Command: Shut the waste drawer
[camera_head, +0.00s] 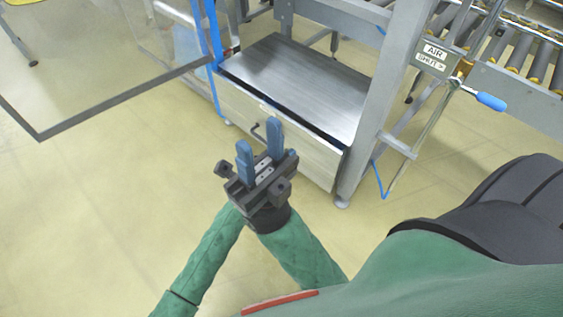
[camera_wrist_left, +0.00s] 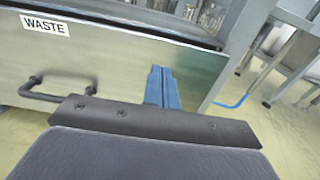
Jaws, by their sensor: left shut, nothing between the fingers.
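The waste drawer (camera_head: 314,160) has a pale metal front below a steel worktop. A dark gap shows between its top edge and the worktop, so it stands slightly out. In the left wrist view, the drawer front (camera_wrist_left: 110,62) carries a WASTE label (camera_wrist_left: 45,25) and a dark bar handle (camera_wrist_left: 52,90). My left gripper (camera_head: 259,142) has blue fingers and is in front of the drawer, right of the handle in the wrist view. Its fingers (camera_wrist_left: 161,72) are together and empty there, pointing at the front; whether they touch it I cannot tell. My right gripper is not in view.
The steel worktop (camera_head: 300,75) lies above the drawer. A grey frame post (camera_head: 380,95) stands to its right, with a blue-handled lever (camera_head: 490,101) and a roller conveyor beyond. A clear panel with a dark edge (camera_head: 125,98) extends left. The floor in front is bare.

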